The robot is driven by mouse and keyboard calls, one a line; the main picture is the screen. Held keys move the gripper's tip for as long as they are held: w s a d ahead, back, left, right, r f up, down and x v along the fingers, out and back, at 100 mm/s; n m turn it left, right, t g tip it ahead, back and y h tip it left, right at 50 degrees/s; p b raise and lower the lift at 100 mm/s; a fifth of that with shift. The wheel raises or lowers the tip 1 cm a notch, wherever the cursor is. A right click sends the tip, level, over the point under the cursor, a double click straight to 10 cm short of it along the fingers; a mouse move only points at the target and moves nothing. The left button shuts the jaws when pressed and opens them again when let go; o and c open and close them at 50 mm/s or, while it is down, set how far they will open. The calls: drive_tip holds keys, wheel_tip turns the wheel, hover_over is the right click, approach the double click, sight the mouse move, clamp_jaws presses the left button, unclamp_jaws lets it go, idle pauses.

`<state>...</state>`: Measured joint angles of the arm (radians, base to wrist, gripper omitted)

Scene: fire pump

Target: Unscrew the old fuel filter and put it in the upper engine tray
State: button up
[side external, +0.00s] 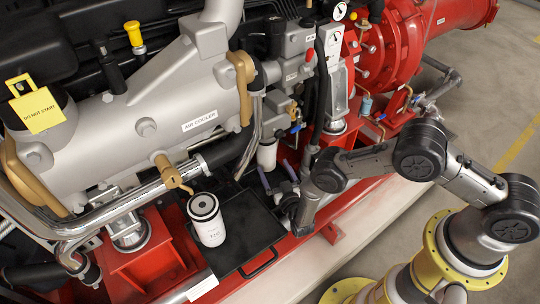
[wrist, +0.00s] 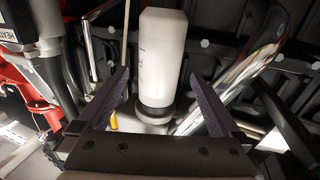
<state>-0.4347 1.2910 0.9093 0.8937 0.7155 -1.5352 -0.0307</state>
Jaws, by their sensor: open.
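A white fuel filter (side external: 267,154) hangs upright under the grey filter housing (side external: 276,118) in the side view. In the wrist view a white filter (wrist: 163,50) with a dark ring at one end stands between and beyond my fingers, apparently this one. My gripper (side external: 279,184) is open just below and right of the hanging filter; in the wrist view its two fingers (wrist: 157,80) are spread on either side of it. I cannot tell if they touch it. A second white filter (side external: 208,221) with printed text stands upright on a black tray (side external: 242,228) with a front handle.
A large grey air cooler (side external: 190,110) with pipes fills the left. A dark hose (side external: 321,90) and a gauge block (side external: 334,60) stand close to the hanging filter. The red frame (side external: 335,232) runs along the front.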

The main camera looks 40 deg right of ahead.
sight(273, 164)
drive_tip(key=shift+x, duration=3.15)
drive_tip(key=shift+w+d, duration=0.1)
drive_tip(key=shift+w, duration=0.2)
clamp_jaws()
drive_tip(key=shift+d+n+y, duration=0.1)
drive_tip(key=shift+n+y, duration=0.2)
drive_tip(key=shift+y, duration=0.2)
drive_tip(key=shift+d+n+t+y, duration=0.15)
drive_tip(key=shift+n+y, duration=0.6)
drive_tip(key=shift+y, duration=0.4)
drive_tip(key=shift+d+n+t+y, duration=0.15)
drive_tip(key=shift+n+y, duration=0.6)
drive_tip(key=shift+y, duration=0.4)
drive_tip(key=shift+a+y, duration=0.25)
drive_tip(key=shift+y, duration=0.05)
drive_tip(key=shift+w+r, duration=0.1)
drive_tip(key=shift+r, duration=0.05)
drive_tip(key=shift+f, duration=1.55)
